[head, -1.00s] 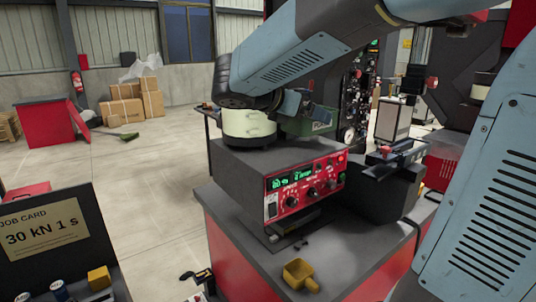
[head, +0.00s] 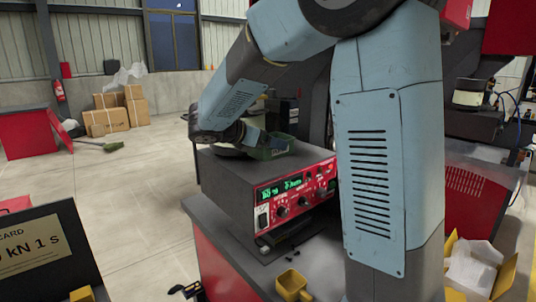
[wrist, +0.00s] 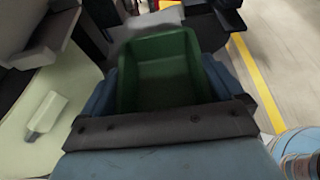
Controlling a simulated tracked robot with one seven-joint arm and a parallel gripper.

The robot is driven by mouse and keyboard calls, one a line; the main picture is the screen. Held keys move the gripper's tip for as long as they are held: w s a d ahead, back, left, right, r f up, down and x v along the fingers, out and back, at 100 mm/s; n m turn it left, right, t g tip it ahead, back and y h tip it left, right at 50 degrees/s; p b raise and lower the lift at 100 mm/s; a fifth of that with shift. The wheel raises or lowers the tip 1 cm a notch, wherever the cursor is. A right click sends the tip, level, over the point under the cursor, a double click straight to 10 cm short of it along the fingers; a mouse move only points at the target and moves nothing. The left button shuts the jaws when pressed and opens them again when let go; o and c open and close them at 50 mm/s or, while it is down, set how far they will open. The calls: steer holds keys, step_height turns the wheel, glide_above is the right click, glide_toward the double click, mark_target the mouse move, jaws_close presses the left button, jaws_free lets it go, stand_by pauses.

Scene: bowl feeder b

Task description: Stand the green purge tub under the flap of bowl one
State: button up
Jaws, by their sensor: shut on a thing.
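The green purge tub (head: 278,150) shows in the head view above the control box with the red panel, partly behind my gripper (head: 256,137). In the wrist view the tub (wrist: 165,72) is upright, open-topped and empty, between my blue fingers, which are shut on it. In the wrist view a large pale curved surface (wrist: 30,145) with a small white block (wrist: 46,115) lies left of the tub. I cannot make out the flap or which bowl this is.
The control box (head: 285,205) stands on a red and grey bench, with a yellow scoop (head: 293,285) in front. A job card board (head: 35,255) is at the left. An open carton (head: 470,270) is at the lower right.

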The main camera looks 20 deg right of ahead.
steer(key=shift+w+a+f, duration=0.15)
steer(key=shift+w+f, duration=0.5)
steer(key=shift+f, duration=1.65)
steer(key=shift+f, duration=0.1)
steer(key=o, duration=0.8)
